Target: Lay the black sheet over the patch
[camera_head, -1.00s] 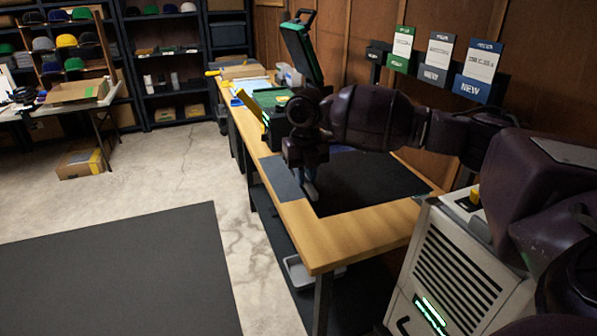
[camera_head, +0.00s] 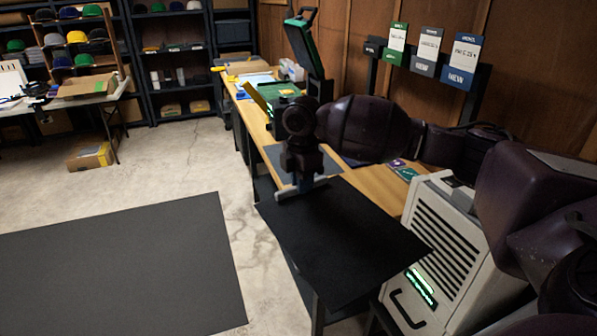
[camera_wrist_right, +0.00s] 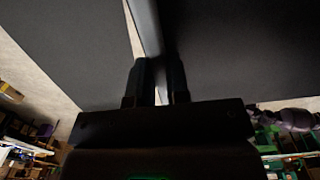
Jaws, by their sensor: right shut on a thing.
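The black sheet (camera_head: 345,240) hangs in the air, roughly flat, over the table's front edge. My right gripper (camera_head: 302,188) is shut on its far left edge. In the right wrist view the fingers (camera_wrist_right: 156,80) close at a bar-like edge, with the dark sheet (camera_wrist_right: 245,50) spreading to the right. Small purple and green pieces (camera_head: 402,169) lie on the table beyond the sheet; I cannot tell for sure whether one is the patch. My left gripper is not in view.
The wooden table (camera_head: 375,185) holds a grey mat (camera_head: 275,158) and a green press with its lid (camera_head: 303,48) raised. A white machine (camera_head: 435,235) stands at the right. Sign cards (camera_head: 463,60) stand along the wall. A dark mat (camera_head: 120,265) covers the floor at left.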

